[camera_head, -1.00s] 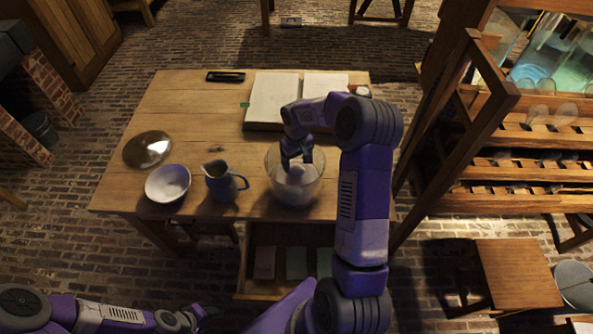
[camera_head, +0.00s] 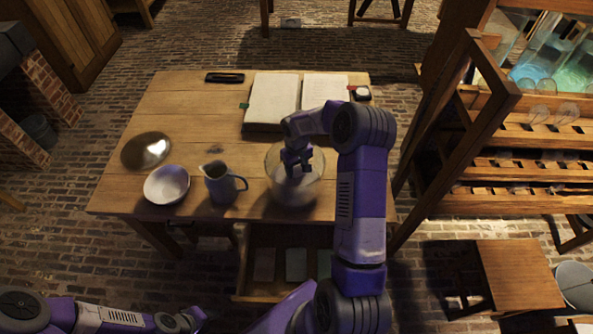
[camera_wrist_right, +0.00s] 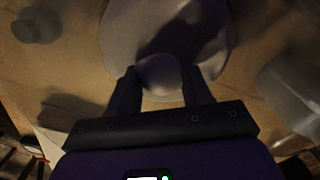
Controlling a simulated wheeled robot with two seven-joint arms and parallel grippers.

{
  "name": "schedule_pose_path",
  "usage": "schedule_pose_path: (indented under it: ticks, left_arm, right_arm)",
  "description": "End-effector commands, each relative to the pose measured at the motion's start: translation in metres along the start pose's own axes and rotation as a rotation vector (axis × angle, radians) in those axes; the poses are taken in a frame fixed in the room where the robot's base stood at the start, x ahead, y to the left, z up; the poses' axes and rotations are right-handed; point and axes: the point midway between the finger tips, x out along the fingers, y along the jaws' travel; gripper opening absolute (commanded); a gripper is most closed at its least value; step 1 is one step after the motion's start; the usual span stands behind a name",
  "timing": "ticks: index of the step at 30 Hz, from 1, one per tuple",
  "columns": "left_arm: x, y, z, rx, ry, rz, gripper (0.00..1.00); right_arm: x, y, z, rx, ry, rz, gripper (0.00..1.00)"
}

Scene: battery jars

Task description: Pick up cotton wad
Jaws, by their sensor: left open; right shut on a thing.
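The cotton wad (camera_wrist_right: 160,72) is a pale, rounded lump between the two dark fingers in the right wrist view. My right gripper (camera_wrist_right: 162,88) is shut on it. In the head view this gripper (camera_head: 297,165) points down at the clear glass bowl (camera_head: 272,178) near the table's front edge. The fingers overlap the bowl's opening, and the wad is mostly hidden there. I cannot tell whether it touches the bowl's contents. My left gripper (camera_head: 190,320) is open and empty, low at the bottom left, away from the table.
A blue-grey jug (camera_head: 220,185) and a white bowl (camera_head: 167,184) stand left of the glass bowl. A shiny round dish (camera_head: 146,150) lies behind them. An open book (camera_head: 272,98) lies behind the glass bowl. An open drawer (camera_head: 250,270) juts out below.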

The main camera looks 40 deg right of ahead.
Motion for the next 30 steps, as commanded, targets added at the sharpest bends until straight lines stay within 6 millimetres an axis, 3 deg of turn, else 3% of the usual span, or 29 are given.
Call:
schedule_pose_path:
  ticks: [10,21,30]
  left_arm:
    - [-0.002,0.001,0.000,0.000,0.000,0.000,0.43]
    - [-0.012,0.005,0.001,0.000,0.000,0.000,0.43]
    - [-0.015,0.005,0.001,0.000,0.000,0.000,0.43]
  right_arm:
    - [-0.008,0.000,0.000,0.000,0.001,0.001,0.20]
    - [-0.079,0.000,-0.001,0.000,0.004,0.001,0.20]
    - [-0.101,0.000,0.000,0.000,0.000,0.000,0.20]
